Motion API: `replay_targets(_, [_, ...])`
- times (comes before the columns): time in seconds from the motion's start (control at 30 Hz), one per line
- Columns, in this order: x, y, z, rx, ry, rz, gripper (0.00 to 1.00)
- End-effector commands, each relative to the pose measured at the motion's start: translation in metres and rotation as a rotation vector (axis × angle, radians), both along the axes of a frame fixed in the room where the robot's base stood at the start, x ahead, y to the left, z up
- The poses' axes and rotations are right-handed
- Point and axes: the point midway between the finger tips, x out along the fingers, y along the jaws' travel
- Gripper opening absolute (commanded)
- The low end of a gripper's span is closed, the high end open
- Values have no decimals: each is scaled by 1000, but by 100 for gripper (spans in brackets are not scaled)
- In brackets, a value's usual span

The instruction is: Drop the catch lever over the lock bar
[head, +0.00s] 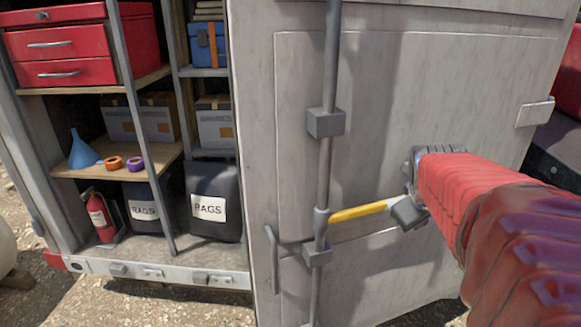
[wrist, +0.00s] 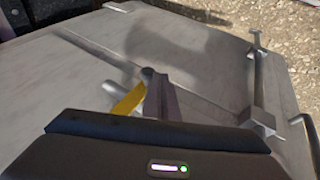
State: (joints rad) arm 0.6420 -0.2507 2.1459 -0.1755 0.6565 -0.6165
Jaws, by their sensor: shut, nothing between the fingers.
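A lever with a yellow handle (head: 358,211) reaches right from a collar on a grey vertical bar (head: 328,165) on the door; I take these for the catch lever and the lock bar. The lever is roughly level, its right end slightly higher. My gripper (head: 404,213) is shut and empty, close to the lever's right end; I cannot tell whether they touch. In the wrist view, the yellow handle (wrist: 131,99) lies just left of my shut fingers (wrist: 150,76), and its lower end is hidden behind the gripper body.
The grey door (head: 430,85) fills the right half. A bent grey handle (head: 272,258) stands out at its left edge. Brackets (head: 325,122) hold the bar. An open cabinet at left has a red toolbox (head: 58,45), rag bags (head: 213,203) and a fire extinguisher (head: 99,216).

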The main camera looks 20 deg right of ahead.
Motion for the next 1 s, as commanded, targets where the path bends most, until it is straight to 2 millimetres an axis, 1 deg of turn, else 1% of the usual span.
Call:
replay_targets(0.4, [0, 0, 14, -1, -1, -1, 0])
replay_targets(0.77, [-1, 0, 14, 0, 0, -1, 0])
replay_targets(0.87, [-1, 3, 15, 0, 0, -1, 0])
replay_targets(1.0, [-3, 14, 16, -1, 0, 0, 0])
